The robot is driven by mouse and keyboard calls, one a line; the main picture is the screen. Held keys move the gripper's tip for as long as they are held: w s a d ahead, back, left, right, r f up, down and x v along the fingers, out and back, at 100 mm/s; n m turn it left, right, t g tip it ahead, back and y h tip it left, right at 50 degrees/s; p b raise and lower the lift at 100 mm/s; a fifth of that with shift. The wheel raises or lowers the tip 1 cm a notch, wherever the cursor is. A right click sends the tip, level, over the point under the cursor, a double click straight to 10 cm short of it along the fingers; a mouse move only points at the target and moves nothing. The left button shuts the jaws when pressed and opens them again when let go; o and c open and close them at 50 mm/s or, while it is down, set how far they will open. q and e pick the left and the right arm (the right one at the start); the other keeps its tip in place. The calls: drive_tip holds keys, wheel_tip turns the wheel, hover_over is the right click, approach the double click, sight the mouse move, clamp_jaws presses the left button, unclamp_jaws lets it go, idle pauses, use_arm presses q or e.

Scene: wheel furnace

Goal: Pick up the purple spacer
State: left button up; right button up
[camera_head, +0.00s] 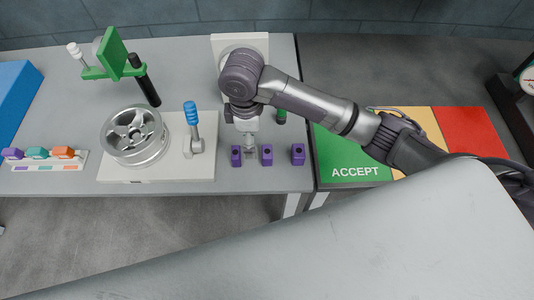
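Three small purple blocks with dark round marks stand in a row near the table's front edge: a left one (236,158), a middle one (267,156) and a right one (298,155). Another purple piece (13,153) is at the left end of a white rack. I cannot tell which purple piece is the spacer. My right gripper (248,148) points down by the left and middle blocks. Its fingers are too small to tell whether they are open or touch a block. My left gripper is not in view.
The white rack (60,167) also holds teal and orange pieces. A metal wheel (135,135) sits on a white base beside a blue-handled tool (191,115). A green fixture (113,55) stands behind. A green ACCEPT area (345,150) lies right of the table.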

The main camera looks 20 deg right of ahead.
sight(267, 151)
drive_tip(key=shift+h, duration=0.5)
drive_tip(key=d+f, duration=0.1)
drive_tip(key=f, duration=0.1)
drive_tip(key=w+d+f, duration=0.1)
drive_tip(key=f, duration=0.1)
drive_tip(key=d+f+p, duration=0.1)
drive_tip(key=f, duration=0.1)
drive_tip(key=shift+w+d+f, duration=0.1)
drive_tip(key=shift+w+f, duration=0.1)
drive_tip(key=shift+w, duration=0.05)
drive_tip(key=f, duration=0.1)
drive_tip(key=d+f+p, duration=0.1)
drive_tip(key=f, duration=0.2)
drive_tip(key=shift+s+d+f, duration=0.15)
drive_tip(key=shift+s+f, duration=0.1)
drive_tip(key=shift+f, duration=0.4)
drive_tip(key=c, duration=1.3)
drive_tip(key=shift+r, duration=0.15)
